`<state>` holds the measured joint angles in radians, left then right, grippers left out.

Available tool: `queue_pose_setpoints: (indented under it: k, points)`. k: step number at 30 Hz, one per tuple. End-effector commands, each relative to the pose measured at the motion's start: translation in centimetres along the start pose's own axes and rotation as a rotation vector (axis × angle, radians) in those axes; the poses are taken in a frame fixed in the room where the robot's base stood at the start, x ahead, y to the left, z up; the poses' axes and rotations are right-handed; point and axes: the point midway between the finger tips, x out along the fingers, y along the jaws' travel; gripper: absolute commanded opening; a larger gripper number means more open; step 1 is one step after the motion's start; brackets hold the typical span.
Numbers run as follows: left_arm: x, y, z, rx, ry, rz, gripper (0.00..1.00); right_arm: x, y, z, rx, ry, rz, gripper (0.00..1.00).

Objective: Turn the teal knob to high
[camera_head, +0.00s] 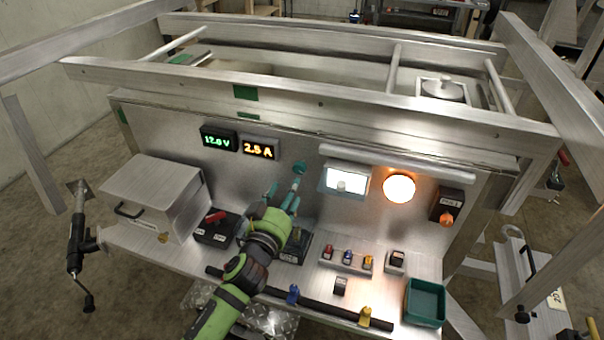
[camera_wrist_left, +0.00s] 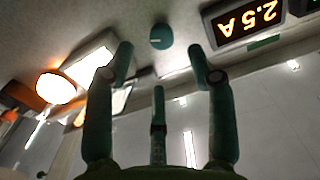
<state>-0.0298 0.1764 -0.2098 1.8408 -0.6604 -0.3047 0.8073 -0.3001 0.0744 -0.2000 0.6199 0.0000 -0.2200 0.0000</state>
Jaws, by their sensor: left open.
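The teal knob (camera_head: 299,168) is on the upright metal panel, to the right of the amber readout. In the left wrist view the round knob (camera_wrist_left: 161,36) shows near the top middle, with a short pale mark pointing toward the left of that picture. My left gripper (camera_head: 284,196) is open in front of the panel, just below the knob in the head view. In the left wrist view its fingers (camera_wrist_left: 160,54) are spread to either side below the knob, with nothing between them. They appear apart from the knob. My right gripper is not in view.
The amber readout (camera_head: 258,149) shows 2.5 A beside a green readout (camera_head: 218,139). A lit white panel (camera_head: 345,181) and round lamp (camera_head: 399,188) are to the right. Below, the shelf holds a red-handled switch box (camera_head: 215,228), small switches (camera_head: 347,258) and a teal bin (camera_head: 425,303).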

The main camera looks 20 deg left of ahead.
Motion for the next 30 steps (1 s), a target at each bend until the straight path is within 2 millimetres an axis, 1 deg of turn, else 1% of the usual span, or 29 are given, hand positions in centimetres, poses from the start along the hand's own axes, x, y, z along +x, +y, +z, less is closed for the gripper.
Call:
queue_pose_setpoints:
  k: [1,5,6,12,15,20,27,28,29,30]
  points:
    - [0.4,0.1,-0.3,0.001,0.01,0.006,0.56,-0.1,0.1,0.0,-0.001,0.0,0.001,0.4]
    - [1.8,0.1,-0.5,0.0,0.013,0.006,0.56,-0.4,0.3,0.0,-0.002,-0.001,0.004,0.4]
    - [2.4,0.1,-0.5,0.001,0.012,0.006,0.56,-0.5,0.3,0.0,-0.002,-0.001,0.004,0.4]
    - [5.3,0.1,-0.4,-0.001,0.01,0.006,0.56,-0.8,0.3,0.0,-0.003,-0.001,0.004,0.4]
    - [6.3,0.1,-0.4,-0.001,0.01,0.006,0.56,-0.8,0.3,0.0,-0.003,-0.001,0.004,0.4]
    - [7.1,0.1,-0.3,-0.001,0.009,0.006,0.56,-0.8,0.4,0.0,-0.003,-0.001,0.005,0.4]
    - [7.1,0.1,-0.3,-0.001,0.008,0.006,0.56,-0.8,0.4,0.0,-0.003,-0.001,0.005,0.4]
    - [7.1,0.1,-0.3,-0.001,0.008,0.006,0.48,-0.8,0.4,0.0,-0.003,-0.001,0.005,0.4]
    - [7.1,0.1,-0.3,-0.001,0.008,0.006,0.36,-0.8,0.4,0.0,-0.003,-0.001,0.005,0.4]
    - [7.1,0.1,-0.3,-0.001,0.008,0.006,0.2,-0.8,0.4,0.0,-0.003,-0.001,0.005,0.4]
